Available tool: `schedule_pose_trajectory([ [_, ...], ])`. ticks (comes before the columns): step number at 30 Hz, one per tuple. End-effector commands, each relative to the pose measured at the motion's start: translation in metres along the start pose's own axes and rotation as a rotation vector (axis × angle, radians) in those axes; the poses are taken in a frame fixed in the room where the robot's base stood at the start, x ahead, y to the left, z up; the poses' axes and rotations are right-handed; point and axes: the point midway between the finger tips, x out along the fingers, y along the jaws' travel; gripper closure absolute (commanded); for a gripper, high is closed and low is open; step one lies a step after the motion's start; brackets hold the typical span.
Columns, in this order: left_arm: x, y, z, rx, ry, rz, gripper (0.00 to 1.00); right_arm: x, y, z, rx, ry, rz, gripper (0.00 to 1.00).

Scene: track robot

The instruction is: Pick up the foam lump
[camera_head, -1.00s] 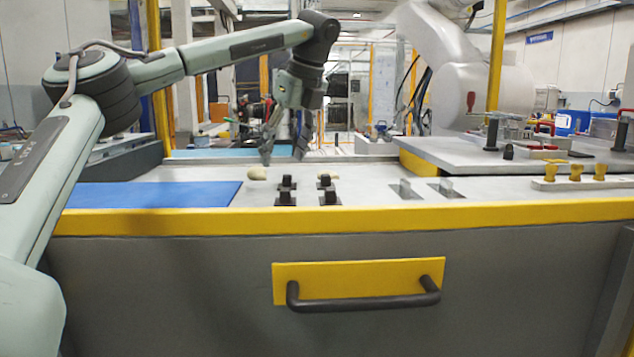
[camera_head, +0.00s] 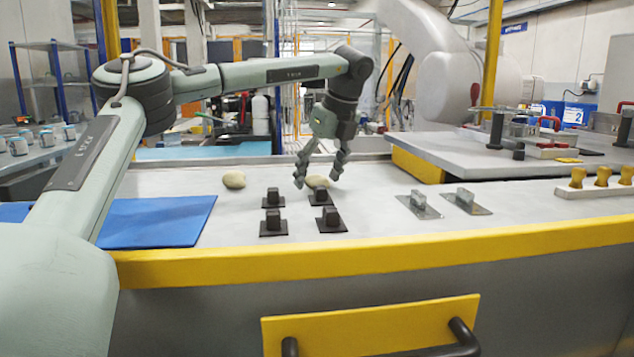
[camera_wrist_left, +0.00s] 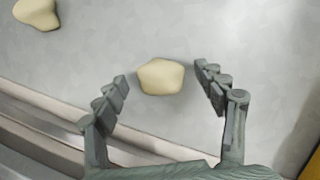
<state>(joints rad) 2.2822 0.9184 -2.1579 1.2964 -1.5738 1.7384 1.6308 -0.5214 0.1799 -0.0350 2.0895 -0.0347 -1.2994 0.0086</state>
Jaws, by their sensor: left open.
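Two similar pale, rounded lumps lie on the grey worktop, and I cannot tell by looks which is foam. One lump (camera_head: 316,182) is behind the dark blocks; in the left wrist view the lump (camera_wrist_left: 161,77) lies between the spread fingertips, apart from both. The other lump (camera_head: 234,180) lies further left, and also shows at the top left of the left wrist view (camera_wrist_left: 36,12). My left gripper (camera_head: 319,172) is open and empty, pointing down over the first lump; its fingers also frame the left wrist view (camera_wrist_left: 160,74). My right gripper is not in view.
Several dark blocks (camera_head: 274,198) stand just in front of the lumps. A blue mat (camera_head: 155,220) lies at left, metal-handled plates (camera_head: 418,205) at right. A raised grey platform (camera_head: 480,158) is further right. A yellow edge (camera_head: 380,259) bounds the worktop in front.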

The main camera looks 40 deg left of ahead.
Motion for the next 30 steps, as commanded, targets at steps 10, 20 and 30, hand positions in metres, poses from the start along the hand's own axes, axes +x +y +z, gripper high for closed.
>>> schedule_pose_trajectory([
  [10, 0.0, 0.0, 0.0, 0.0, 0.0, 0.0, 0.51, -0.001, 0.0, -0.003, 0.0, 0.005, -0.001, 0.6],
  [20, 0.0, 0.0, 0.0, 0.0, 0.0, 0.0, 0.68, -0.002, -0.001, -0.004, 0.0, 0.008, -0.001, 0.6],
  [30, -0.012, -0.001, 0.004, 0.001, 0.0, -0.002, 0.68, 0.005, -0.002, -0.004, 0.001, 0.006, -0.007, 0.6],
])
